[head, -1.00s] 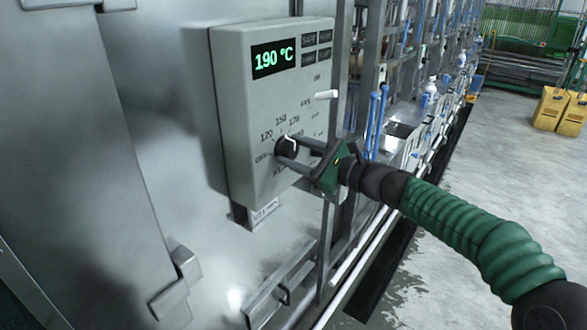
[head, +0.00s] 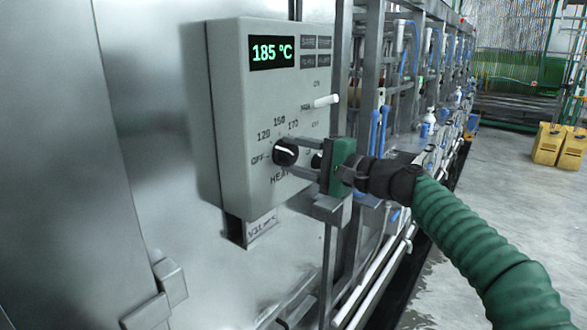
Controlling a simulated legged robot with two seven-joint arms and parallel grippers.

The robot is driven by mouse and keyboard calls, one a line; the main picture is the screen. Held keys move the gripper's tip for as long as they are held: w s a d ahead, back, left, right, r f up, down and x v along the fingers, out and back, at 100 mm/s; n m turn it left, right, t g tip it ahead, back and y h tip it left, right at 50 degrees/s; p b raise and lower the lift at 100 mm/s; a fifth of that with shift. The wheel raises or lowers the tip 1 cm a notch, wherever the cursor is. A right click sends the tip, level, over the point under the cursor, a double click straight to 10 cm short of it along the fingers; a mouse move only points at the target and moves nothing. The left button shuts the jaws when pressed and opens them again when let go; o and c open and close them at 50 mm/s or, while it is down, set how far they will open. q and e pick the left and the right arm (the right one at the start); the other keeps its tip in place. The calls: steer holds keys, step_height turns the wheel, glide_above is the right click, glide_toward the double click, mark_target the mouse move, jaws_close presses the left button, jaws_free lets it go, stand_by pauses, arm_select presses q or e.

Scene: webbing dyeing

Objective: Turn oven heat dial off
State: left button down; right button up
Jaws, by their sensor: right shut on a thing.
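The heat dial (head: 283,153) is a round black knob with a white pointer line, low on the face of the grey control box (head: 228,120). Its white line lies slanted, its left end toward the OFF side of the printed scale. The green display (head: 272,53) reads 185 °C. My right gripper (head: 293,156), on the green ribbed arm, reaches in from the right and is shut on the dial, its fingers hiding part of the dial's right side. My left gripper is not in view.
Metal frames with blue and white parts (head: 383,125) stand close behind my right wrist. Open floor (head: 510,190) lies to the right, with yellow containers (head: 548,143) farther back.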

steer(key=n+b, duration=0.1)
steer(key=n, duration=0.1)
steer(key=f+n+b, duration=0.1)
steer(key=shift+a+f+n, duration=0.1)
steer(key=shift+n, duration=0.3)
steer(key=shift+n+b, duration=0.95)
steer(key=shift+n, duration=1.05)
steer(key=shift+r, duration=0.2)
steer(key=o, duration=1.4)
steer(key=shift+d, duration=0.2)
steer(key=shift+c, duration=0.2)
steer(key=shift+r, duration=0.15)
steer(key=shift+r, duration=0.1)
